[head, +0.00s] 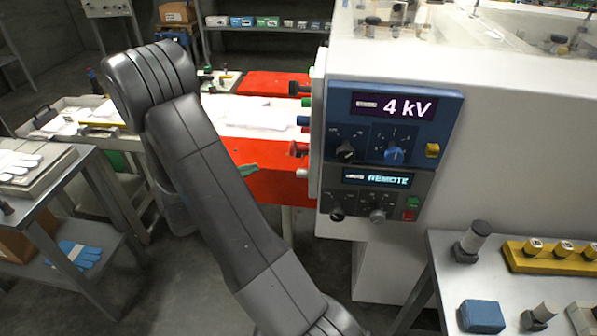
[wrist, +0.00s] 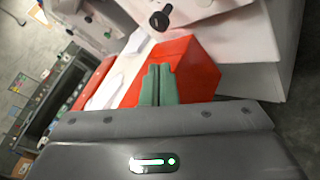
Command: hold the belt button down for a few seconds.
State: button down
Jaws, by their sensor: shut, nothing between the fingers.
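A white cabinet carries a blue panel (head: 395,115) reading "4 kV" and a grey panel (head: 375,196) reading "REMOTE". The grey panel has a green button (head: 413,203) above a red button (head: 410,216). A yellow button (head: 432,150) sits on the blue panel. Several coloured knobs or buttons stick out from the cabinet's left side, one of them red (head: 298,148). I cannot tell which is the belt button. My gripper (wrist: 158,68) is shut and empty, its green fingers together in front of a red surface. In the head view its green tip shows beside my arm, left of the cabinet, apart from the panels.
A red surface (head: 270,185) with white sheets lies behind my arm. A grey bench (head: 450,300) at lower right holds a yellow rack (head: 550,262) and a blue block (head: 482,316).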

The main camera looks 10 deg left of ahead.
aim_at(303, 173)
jog(key=d, duration=0.8)
jog(key=shift+s+d+b, duration=0.15)
jog(key=shift+d+b, duration=0.15)
jog(key=shift+d, duration=0.1)
jog(key=shift+d, duration=0.15)
dwell(1.6)
jog(key=shift+d+b, duration=0.3)
jog(key=shift+d, duration=0.45)
dwell(2.0)
dwell(2.0)
jog(key=shift+a+b, duration=0.35)
jog(key=shift+a, duration=0.55)
